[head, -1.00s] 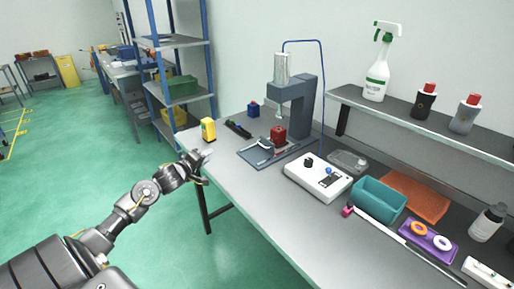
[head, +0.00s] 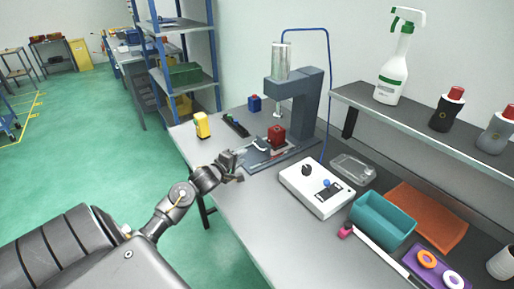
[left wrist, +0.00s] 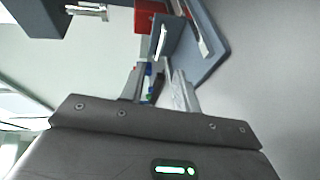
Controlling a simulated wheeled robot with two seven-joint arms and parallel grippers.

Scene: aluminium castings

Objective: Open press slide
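The press (head: 305,95) is a blue-grey frame with a silver cylinder on top, standing on a flat base plate (head: 288,155) at the back of the bench. A red block (head: 277,134) sits on it, with a light metal slide part (head: 261,145) in front and to the left. My right gripper is not in view.
A white control box (head: 315,188) with a knob and blue button stands right of the press. A yellow device (head: 202,125) and a dark tool (head: 235,124) lie left of it. A teal bin (head: 382,222) is at right.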

